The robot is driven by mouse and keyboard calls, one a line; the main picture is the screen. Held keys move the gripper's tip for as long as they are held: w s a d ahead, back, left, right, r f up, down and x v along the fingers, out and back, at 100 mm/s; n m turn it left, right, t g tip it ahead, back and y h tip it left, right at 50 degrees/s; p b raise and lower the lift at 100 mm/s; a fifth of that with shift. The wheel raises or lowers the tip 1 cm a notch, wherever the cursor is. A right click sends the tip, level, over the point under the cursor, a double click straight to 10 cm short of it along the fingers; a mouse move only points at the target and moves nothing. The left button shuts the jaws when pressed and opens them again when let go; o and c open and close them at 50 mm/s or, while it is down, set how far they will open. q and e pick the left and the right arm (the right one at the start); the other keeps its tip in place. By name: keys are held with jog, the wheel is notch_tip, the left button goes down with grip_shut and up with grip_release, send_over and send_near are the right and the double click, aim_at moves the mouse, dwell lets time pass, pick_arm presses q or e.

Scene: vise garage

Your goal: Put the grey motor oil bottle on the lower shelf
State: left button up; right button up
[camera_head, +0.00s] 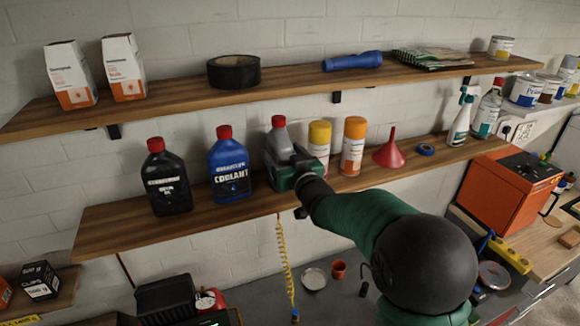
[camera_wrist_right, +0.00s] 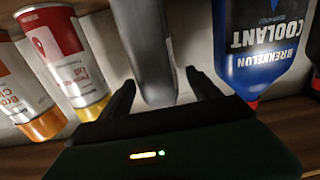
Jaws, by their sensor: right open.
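The grey motor oil bottle (camera_head: 278,140) with a red cap is upright at the lower shelf (camera_head: 110,227), between the blue coolant bottle (camera_head: 229,168) and a yellow-capped can (camera_head: 319,145). My right gripper (camera_head: 290,168) is in front of it and hides its lower part, so its contact with the shelf is not visible. In the wrist view the right gripper (camera_wrist_right: 160,80) is open, with one finger on each side of the grey bottle (camera_wrist_right: 148,45). My left gripper is not in view.
A black bottle (camera_head: 166,180) stands left of the coolant. An orange-capped can (camera_head: 353,146) and a red funnel (camera_head: 391,150) stand to the right. The upper shelf (camera_head: 300,82) runs above, holding boxes, tape and a blue flashlight. The lower shelf's left end is bare.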

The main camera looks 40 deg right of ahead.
jog(key=a+b+v, duration=0.1)
jog(key=b+v, duration=0.1)
jog(key=v, duration=0.7)
jog(key=a+f+g, duration=0.1)
jog(key=f, duration=0.2)
jog(key=a+f+g, duration=0.1)
jog(key=f, duration=0.3)
jog(key=s+a+f+g, duration=0.1)
jog(key=f, duration=0.2)
jog(key=shift+a+f+g+y, duration=0.25)
jog(key=shift+a+g+y, duration=0.05)
jog(key=shift+g+y, duration=0.1)
jog(key=s+a+f+n+g+y, duration=0.1)
jog(key=s+a+f+g, duration=0.4)
jog(key=s+f, duration=0.5)
jog(key=s+a+f+n+g+y, duration=0.1)
jog(key=s+a+f+g+y, duration=0.1)
jog(key=s+a+f+g, duration=0.4)
jog(key=s+a+f, duration=0.4)
jog(key=f, duration=0.1)
jog(key=shift+w+d+f, duration=0.1)
jog(key=shift+d, duration=0.15)
